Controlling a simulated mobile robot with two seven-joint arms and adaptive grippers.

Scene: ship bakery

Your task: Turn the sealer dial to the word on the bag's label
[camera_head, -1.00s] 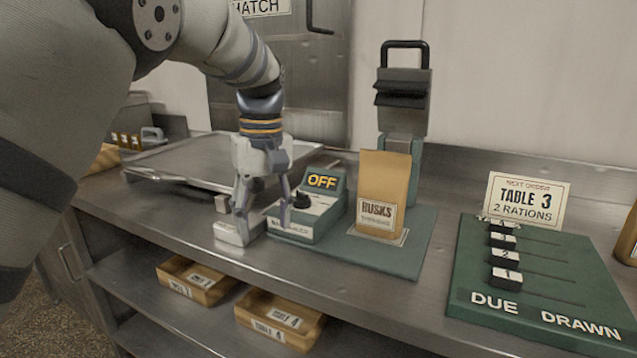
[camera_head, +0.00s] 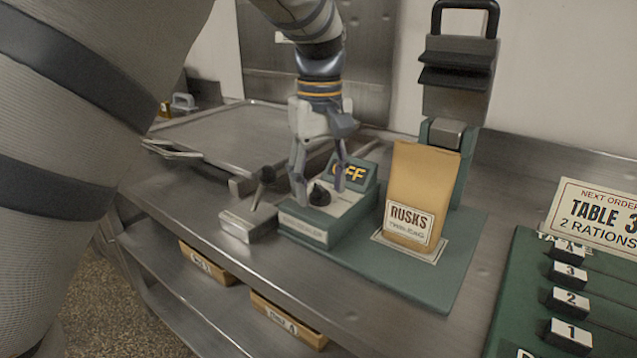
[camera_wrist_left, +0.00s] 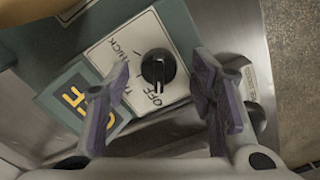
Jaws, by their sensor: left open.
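The green sealer (camera_head: 305,236) has a black round dial (camera_head: 320,194) on a white plate, and its yellow display (camera_head: 350,173) reads OFF. In the left wrist view the dial (camera_wrist_left: 157,68) is ringed by words, with OFF and THICK legible and another partly hidden. A tan bag (camera_head: 422,178) stands upright on the sealer's base. Its label (camera_head: 408,222) reads RUSKS, with a smaller line too blurred to read surely. My left gripper (camera_head: 319,187) is open above the dial, with one finger on each side (camera_wrist_left: 160,82) and gaps to it. My right gripper is out of view.
A small metal block with a lever (camera_head: 250,221) stands just left of the sealer. The black-handled sealer press (camera_head: 458,75) rises behind the bag. A metal tray (camera_head: 215,125) lies behind left. A green board (camera_head: 530,270) with numbered blocks and a TABLE 3 card (camera_head: 600,212) are at right.

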